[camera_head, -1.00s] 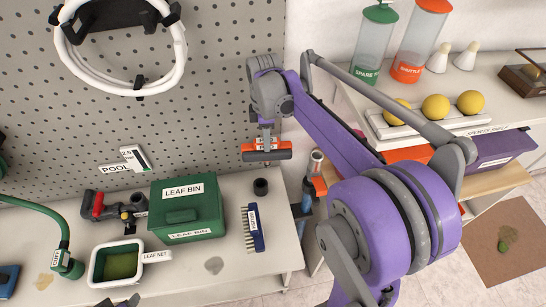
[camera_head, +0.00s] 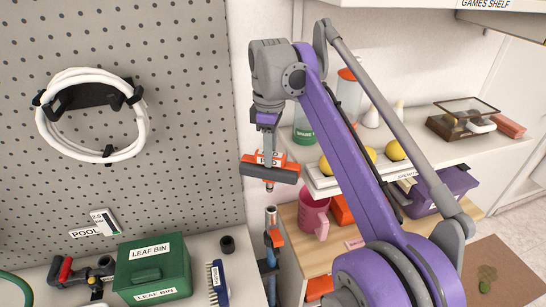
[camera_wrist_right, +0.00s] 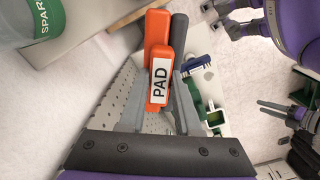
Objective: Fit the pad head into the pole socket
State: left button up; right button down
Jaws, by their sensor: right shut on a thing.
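My right gripper (camera_head: 268,150) is shut on the pad head (camera_head: 285,173), an orange and dark bar with a short stub pointing down. In the right wrist view the pad head (camera_wrist_right: 158,60) shows its white PAD label between the fingers. The pole (camera_head: 271,225) stands upright by the bench's right end, with its open upper end, the socket, just below the stub. A gap shows between stub and pole. My left gripper (camera_wrist_right: 276,107) shows small at the right of the right wrist view, its two fingers apart and empty; it is outside the head view.
A green leaf bin (camera_head: 150,262), a blue brush (camera_head: 217,282) and a dark cup (camera_head: 227,244) stand on the bench left of the pole. A pink jug (camera_head: 313,215) stands on the wooden shelf to the right. The pegboard (camera_head: 190,130) is close behind on the left.

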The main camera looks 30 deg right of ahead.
pick_arm(q)
jog(key=shift+r, duration=0.1)
pick_arm(e)
jog(key=b, duration=0.2)
send_over(271, 185)
notch_tip(271, 185, down, 5)
jog(key=shift+f, duration=0.1)
jog(key=shift+w+f, duration=0.15)
jog(key=shift+f, duration=0.15)
pick_arm(q)
jog(key=f, duration=0.1)
jog(key=s+f, duration=0.1)
jog(key=f, duration=0.1)
jog(key=shift+s+f, duration=0.2)
jog(key=shift+s, duration=0.15)
jog(key=shift+w+r, duration=0.2)
jog(key=shift+r, duration=0.15)
pick_arm(e)
jog(key=shift+w, duration=0.1)
dwell(0.5)
